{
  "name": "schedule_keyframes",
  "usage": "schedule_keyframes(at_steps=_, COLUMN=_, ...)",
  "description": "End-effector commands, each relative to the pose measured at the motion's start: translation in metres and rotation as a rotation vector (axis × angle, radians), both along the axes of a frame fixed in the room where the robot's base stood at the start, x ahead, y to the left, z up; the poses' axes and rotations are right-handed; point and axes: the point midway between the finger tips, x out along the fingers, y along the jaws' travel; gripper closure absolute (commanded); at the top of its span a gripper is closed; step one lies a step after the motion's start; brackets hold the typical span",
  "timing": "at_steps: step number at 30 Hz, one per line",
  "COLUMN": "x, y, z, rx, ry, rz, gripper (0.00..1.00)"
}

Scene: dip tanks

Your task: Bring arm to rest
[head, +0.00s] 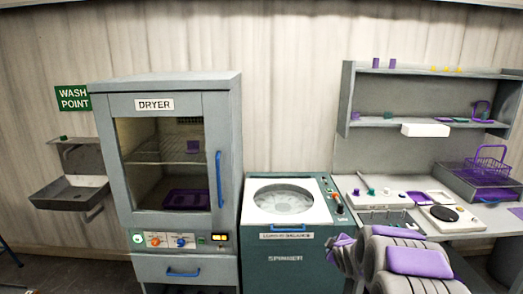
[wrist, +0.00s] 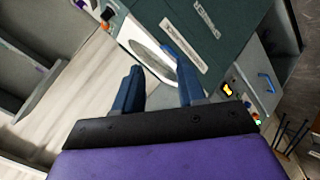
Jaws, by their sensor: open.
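My gripper (wrist: 154,60) shows in the wrist view with two blue fingers spread apart and nothing between them. Beyond the fingers is the teal spinner (wrist: 238,50), seen tilted, with its white top partly behind a finger. In the head view my grey and purple arm is folded at the lower right, in front of the bench. The fingers cannot be made out there. The spinner (head: 285,262) stands left of the arm with its round top opening facing up.
The grey dryer (head: 222,95) stands left of the spinner, its glass door shut. A wash basin (head: 70,193) is on the far left wall. The bench (head: 345,183) at right holds a purple basket (head: 487,160) and small items. A shelf (head: 375,122) hangs above it.

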Motion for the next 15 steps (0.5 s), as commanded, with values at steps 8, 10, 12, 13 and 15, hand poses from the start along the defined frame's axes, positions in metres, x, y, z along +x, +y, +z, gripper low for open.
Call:
schedule_keyframes(at_steps=8, x=-0.101, y=0.02, z=0.035, rx=0.143, ry=0.231, rz=-0.199, gripper=0.6)
schedule_keyframes(at_steps=10, x=-0.13, y=0.025, z=0.042, rx=0.177, ry=0.287, rz=-0.252, gripper=0.6)
schedule_keyframes(at_steps=12, x=-0.16, y=0.031, z=0.048, rx=0.212, ry=0.344, rz=-0.306, gripper=0.6)
schedule_keyframes(at_steps=13, x=-0.174, y=0.034, z=0.05, rx=0.224, ry=0.372, rz=-0.331, gripper=0.6)
schedule_keyframes(at_steps=15, x=-0.207, y=0.04, z=0.054, rx=0.256, ry=0.432, rz=-0.387, gripper=0.6)
